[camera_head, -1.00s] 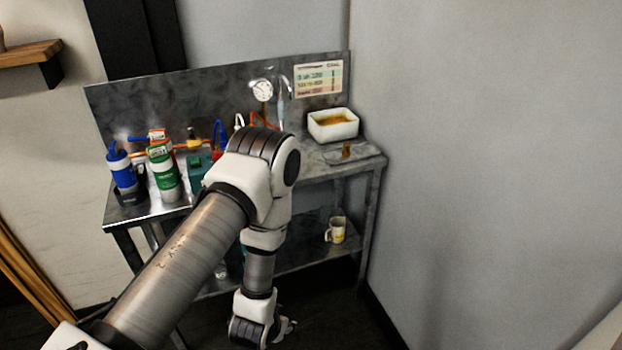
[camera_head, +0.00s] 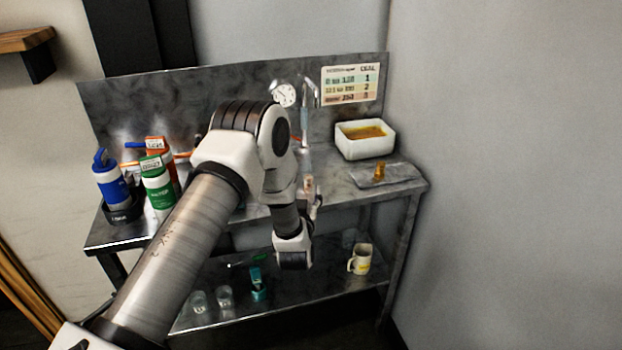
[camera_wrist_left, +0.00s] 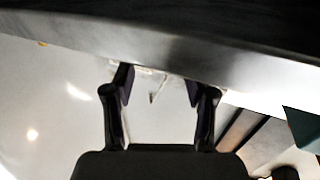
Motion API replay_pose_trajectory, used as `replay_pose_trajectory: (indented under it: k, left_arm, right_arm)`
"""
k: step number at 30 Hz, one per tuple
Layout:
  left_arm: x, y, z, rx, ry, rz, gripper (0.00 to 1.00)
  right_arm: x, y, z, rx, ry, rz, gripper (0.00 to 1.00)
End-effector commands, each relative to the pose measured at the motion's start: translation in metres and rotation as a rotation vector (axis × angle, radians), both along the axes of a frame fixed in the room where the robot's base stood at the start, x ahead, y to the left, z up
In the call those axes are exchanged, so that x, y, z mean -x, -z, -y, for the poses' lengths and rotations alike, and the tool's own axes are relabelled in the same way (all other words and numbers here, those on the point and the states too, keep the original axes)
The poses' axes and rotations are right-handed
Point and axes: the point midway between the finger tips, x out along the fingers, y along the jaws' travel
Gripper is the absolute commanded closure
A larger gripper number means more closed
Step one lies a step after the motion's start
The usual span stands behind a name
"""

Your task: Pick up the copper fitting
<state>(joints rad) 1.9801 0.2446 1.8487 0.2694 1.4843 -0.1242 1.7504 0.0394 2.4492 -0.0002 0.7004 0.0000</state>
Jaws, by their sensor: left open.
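The copper fitting (camera_head: 379,170) stands upright on a flat grey plate (camera_head: 400,176) at the right end of the steel bench top, in the head view. My left gripper (camera_head: 316,204) is near the bench's front edge, to the left of the fitting and apart from it. The arm partly hides it in the head view. The left wrist view shows its fingers (camera_wrist_left: 157,88) spread with nothing between them. I cannot make out the fitting in that view. My right gripper is not in view.
A white tub (camera_head: 362,152) with orange-brown contents stands behind the fitting. Blue (camera_head: 113,186) and green (camera_head: 157,188) canisters stand at the bench's left. A mug (camera_head: 360,259) sits on the lower shelf. A gauge (camera_head: 284,94) is on the back panel. My arm hides the bench middle.

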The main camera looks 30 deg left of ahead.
Motion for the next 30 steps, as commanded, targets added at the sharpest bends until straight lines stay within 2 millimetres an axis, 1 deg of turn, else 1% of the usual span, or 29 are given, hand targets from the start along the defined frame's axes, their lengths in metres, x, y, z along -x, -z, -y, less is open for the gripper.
replay_pose_trajectory:
  k: [5, 9, 12, 15, 19, 20, 21, 23, 24, 25, 30]
  left_arm:
    - [-0.022, -0.003, -0.010, 0.000, 0.000, 0.000, 0.44]
    - [-0.047, -0.007, -0.017, 0.000, 0.001, 0.000, 0.44]
    - [-0.059, -0.003, -0.025, 0.000, 0.000, -0.002, 0.44]
    - [-0.063, -0.003, -0.026, 0.001, 0.002, -0.004, 0.44]
    - [-0.063, -0.002, -0.026, 0.001, 0.002, -0.004, 0.44]
    - [-0.063, -0.002, -0.026, 0.001, 0.002, -0.004, 0.47]
    - [-0.063, -0.002, -0.026, 0.001, 0.002, -0.004, 0.62]
    - [-0.063, -0.002, -0.026, 0.001, 0.002, -0.004, 0.83]
    - [-0.063, -0.002, -0.026, 0.001, 0.002, -0.004, 0.97]
    - [-0.063, -0.002, -0.026, 0.001, 0.002, -0.004, 1.00]
    - [-0.062, -0.002, -0.026, 0.002, 0.002, -0.005, 1.00]
  right_arm:
    - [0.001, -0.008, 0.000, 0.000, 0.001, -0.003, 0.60]
    - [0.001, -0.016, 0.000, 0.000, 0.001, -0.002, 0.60]
    - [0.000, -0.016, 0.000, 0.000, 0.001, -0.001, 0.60]
    - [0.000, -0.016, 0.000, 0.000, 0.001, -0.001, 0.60]
    - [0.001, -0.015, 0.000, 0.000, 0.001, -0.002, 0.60]
    - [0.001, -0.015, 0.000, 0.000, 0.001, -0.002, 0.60]
    - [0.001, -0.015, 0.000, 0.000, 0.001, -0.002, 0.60]
    - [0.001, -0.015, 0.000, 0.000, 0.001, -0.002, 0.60]
    - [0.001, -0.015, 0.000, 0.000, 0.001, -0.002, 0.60]
    - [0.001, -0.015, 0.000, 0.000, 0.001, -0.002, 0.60]
    - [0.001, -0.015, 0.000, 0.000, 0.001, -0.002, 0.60]
